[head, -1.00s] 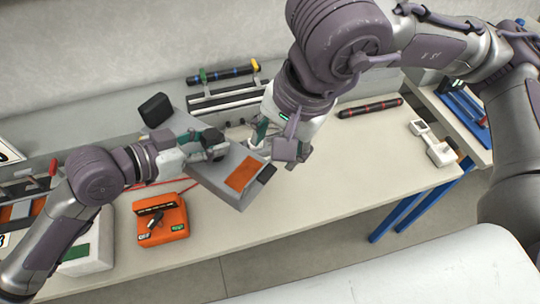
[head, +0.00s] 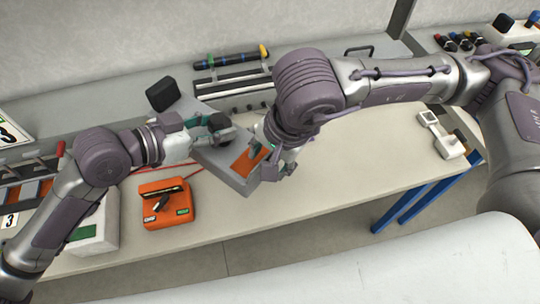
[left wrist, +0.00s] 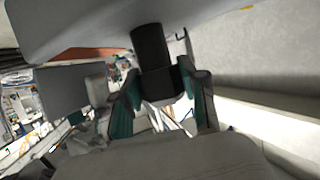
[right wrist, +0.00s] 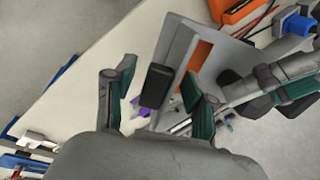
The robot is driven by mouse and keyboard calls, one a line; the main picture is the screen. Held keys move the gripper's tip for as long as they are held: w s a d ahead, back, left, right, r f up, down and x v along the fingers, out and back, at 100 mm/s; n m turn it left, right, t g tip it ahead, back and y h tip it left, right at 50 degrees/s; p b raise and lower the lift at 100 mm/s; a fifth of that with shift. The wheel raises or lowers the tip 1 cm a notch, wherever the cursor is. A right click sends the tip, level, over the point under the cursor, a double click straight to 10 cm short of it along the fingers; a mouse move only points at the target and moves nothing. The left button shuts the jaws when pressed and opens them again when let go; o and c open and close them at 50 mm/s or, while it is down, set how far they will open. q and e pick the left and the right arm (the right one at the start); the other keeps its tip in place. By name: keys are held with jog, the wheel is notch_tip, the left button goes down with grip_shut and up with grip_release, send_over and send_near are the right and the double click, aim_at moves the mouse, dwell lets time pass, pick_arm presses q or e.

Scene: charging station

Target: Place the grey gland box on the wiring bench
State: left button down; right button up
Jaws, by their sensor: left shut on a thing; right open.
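The grey gland box (head: 222,168) is held tilted above the pale bench (head: 330,190) in the head view. It has an orange panel and black blocks at its ends. My left gripper (head: 213,128) is shut on its black cylindrical part, which shows between the fingers in the left wrist view (left wrist: 152,48). My right gripper (head: 275,158) is at the box's right end, partly hidden by its own arm. In the right wrist view its fingers (right wrist: 160,92) are open, with a black end block (right wrist: 156,86) between them; I cannot tell whether they touch it.
An orange case (head: 180,216) stands on the bench's front left, beside a white box (head: 95,235). A dark rod (head: 225,60) and rails lie at the back. A white device (head: 440,135) is at the right. The bench's middle right is clear.

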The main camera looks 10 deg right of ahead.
grip_shut()
pick_arm(q)
jog(key=c, duration=0.5)
grip_release()
jog(key=shift+c, duration=0.2)
pick_arm(e)
jog(key=shift+r, duration=0.1)
